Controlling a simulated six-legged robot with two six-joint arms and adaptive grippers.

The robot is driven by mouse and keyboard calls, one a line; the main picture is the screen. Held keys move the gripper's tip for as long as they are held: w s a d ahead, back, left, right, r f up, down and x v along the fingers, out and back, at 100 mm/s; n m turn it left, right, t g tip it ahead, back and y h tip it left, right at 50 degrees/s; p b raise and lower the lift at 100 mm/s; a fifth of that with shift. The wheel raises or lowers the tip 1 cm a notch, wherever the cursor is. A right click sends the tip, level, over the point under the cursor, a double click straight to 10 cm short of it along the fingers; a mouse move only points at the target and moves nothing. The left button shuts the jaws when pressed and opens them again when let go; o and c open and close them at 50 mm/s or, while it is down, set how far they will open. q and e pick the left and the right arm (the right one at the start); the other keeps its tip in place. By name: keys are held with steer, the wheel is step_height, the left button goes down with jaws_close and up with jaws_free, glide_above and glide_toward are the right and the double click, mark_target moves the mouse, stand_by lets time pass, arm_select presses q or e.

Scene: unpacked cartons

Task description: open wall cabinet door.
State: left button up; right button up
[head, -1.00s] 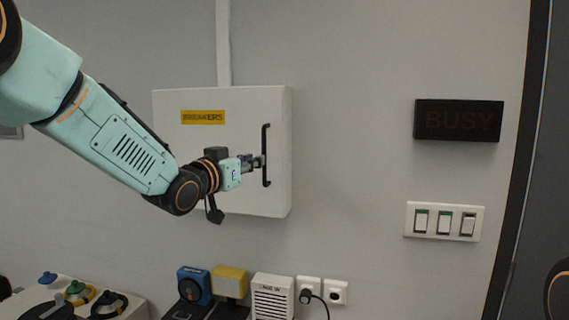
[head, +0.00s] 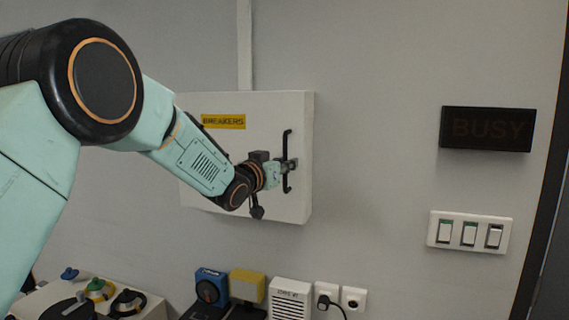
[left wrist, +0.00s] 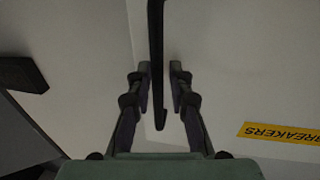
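The white wall cabinet (head: 265,112) has a yellow BREAKERS label (head: 223,122) and a black vertical bar handle (head: 287,140) near its right edge. Its door looks shut. My left gripper (head: 291,165) is at the middle of the handle. In the left wrist view, the two fingers of my left gripper (left wrist: 159,88) stand on either side of the handle (left wrist: 156,40), with a visible gap on each side. The gripper is open around the bar. The label also shows in that view (left wrist: 290,133). My right gripper is not in view.
A dark BUSY sign (head: 486,129) and a white switch panel (head: 469,232) are on the wall to the right. Sockets (head: 353,299), a vented white box (head: 290,298), and blue (head: 211,288) and yellow (head: 247,286) devices are below.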

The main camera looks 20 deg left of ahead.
arm_select(q)
steer(key=shift+s+d+r, duration=0.1)
steer(key=shift+d, duration=0.2)
steer(key=shift+c, duration=0.2)
steer(key=shift+s+a, duration=0.1)
steer(key=shift+a, duration=0.2)
jaws_close()
steer(key=shift+d, duration=0.15)
